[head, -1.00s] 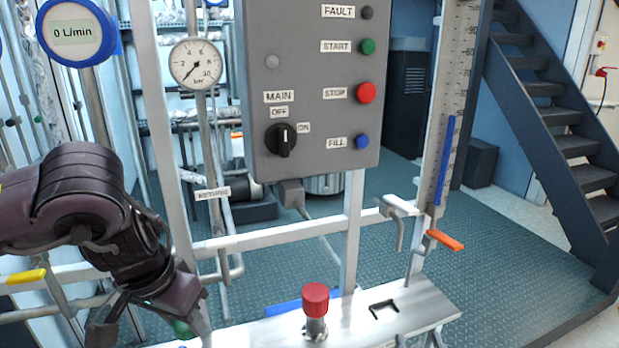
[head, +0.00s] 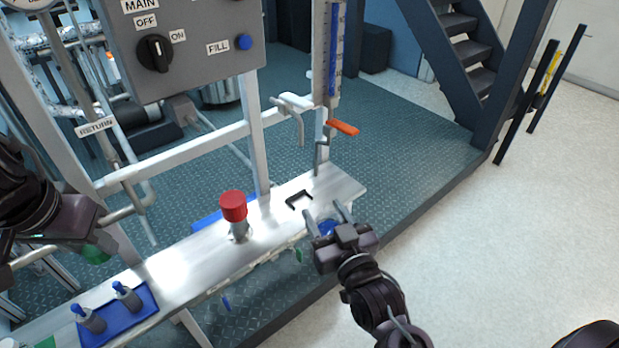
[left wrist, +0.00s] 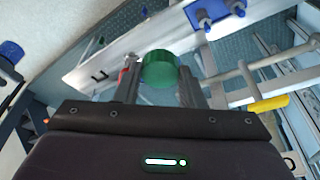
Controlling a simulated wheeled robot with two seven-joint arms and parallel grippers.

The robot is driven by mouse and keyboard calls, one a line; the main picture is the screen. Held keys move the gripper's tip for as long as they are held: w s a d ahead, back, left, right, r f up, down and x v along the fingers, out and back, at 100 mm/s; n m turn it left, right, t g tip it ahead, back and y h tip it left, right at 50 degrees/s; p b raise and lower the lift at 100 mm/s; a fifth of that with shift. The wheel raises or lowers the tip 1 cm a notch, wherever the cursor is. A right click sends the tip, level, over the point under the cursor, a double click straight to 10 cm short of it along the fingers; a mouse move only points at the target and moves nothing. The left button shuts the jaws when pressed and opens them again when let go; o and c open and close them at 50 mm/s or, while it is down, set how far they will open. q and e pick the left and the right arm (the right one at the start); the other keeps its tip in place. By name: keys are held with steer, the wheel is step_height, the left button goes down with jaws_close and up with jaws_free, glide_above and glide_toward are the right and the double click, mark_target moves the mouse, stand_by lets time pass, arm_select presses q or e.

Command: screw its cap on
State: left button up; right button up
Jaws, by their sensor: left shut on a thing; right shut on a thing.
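My left gripper (head: 88,240), at the left of the head view, is shut on a green round cap (head: 97,252). The cap shows clearly between the fingers in the left wrist view (left wrist: 160,68), apart from the bench below. My right gripper (head: 327,218) is at the bench's front right edge, shut on a blue thing (head: 327,228) partly hidden by its fingers.
The metal bench (head: 185,262) has a blue tray (head: 140,312) with two small blue-topped bottles (head: 128,296) at its left. A black bracket (head: 299,199) lies right of the vessel. A grey control panel (head: 185,45), rails and an orange-handled valve (head: 342,128) stand behind.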

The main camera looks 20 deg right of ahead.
steer(key=s+a+f+n+g+y, duration=0.2)
steer(key=a+n+g+y, duration=0.2)
steer(key=a+n+y, duration=0.3)
steer(key=a+y, duration=0.3)
steer(key=a, duration=0.3)
steer(key=shift+y, duration=0.3)
arm_select(q)
steer(key=shift+d, duration=0.1)
steer(key=shift+w+d+m, duration=0.15)
steer(key=shift+d+m, duration=0.15)
steer(key=shift+m, duration=0.1)
steer(key=s+d+m+g+h, duration=0.1)
steer(key=d+m+g, duration=0.3)
steer(key=d+m, duration=1.5)
steer(key=d, duration=0.5)
steer(key=shift+s+r+m+h, duration=0.2)
steer(key=shift+r+m+h, duration=0.1)
steer(key=shift+m+h, duration=0.1)
steer(key=shift+f, duration=2)
